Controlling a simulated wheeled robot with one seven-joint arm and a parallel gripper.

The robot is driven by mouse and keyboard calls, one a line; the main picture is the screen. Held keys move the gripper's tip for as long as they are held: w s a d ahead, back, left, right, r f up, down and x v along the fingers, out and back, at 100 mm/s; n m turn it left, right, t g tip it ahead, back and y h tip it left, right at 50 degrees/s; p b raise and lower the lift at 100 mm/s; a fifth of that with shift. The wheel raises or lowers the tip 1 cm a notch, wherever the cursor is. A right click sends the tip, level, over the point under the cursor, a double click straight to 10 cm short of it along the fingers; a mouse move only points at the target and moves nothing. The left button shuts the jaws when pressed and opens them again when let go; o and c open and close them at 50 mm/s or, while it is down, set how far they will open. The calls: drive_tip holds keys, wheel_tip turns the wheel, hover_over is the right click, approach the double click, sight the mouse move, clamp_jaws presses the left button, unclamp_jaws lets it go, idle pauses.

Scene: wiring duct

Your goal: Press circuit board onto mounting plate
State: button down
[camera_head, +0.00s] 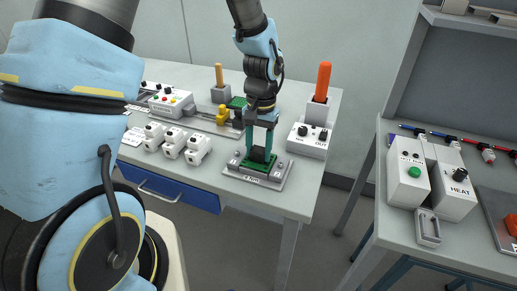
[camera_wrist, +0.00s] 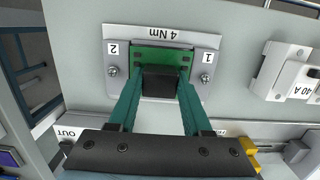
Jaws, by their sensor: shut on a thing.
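The green circuit board (camera_wrist: 146,56) with a black block (camera_wrist: 160,80) on it lies over the middle of the grey mounting plate (camera_wrist: 205,75). The plate carries the marks 1, 2 and 4 Nm and has a screw on each side. In the head view the board (camera_head: 272,166) shows low on the plate (camera_head: 236,174); whether it is fully seated I cannot tell. My gripper (camera_head: 260,150) points down at it, its teal fingers shut on the board at the black block. In the wrist view my gripper (camera_wrist: 158,88) partly hides the board's near edge.
White breaker blocks (camera_head: 172,142) stand left of the plate. A white box with knobs (camera_head: 308,139) and an orange-handled tool (camera_head: 322,82) stand right and behind. A yellow-handled tool (camera_head: 219,76) is at the back. A second bench (camera_head: 460,235) stands right, across a gap.

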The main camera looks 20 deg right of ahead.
drive_tip(key=shift+f+b, duration=0.3)
drive_tip(key=shift+f, duration=0.2)
drive_tip(key=shift+c, duration=1.3)
unclamp_jaws()
drive_tip(key=shift+r, duration=0.15)
drive_tip(key=r, duration=0.3)
drive_tip(key=r+b, duration=0.1)
drive_tip(key=r, duration=0.3)
drive_tip(key=w+d+r+b, duration=0.1)
drive_tip(key=r, duration=0.2)
drive_tip(key=shift+r, duration=0.25)
drive_tip(key=shift+a, duration=0.15)
drive_tip(key=w+a+n+t+h, duration=0.1)
drive_tip(key=a+n, duration=0.6)
drive_tip(key=a, duration=2)
drive_tip(key=shift+w+a+f+t, duration=0.3)
drive_tip(key=shift+f+t, duration=0.1)
drive_tip(key=shift+t, duration=0.4)
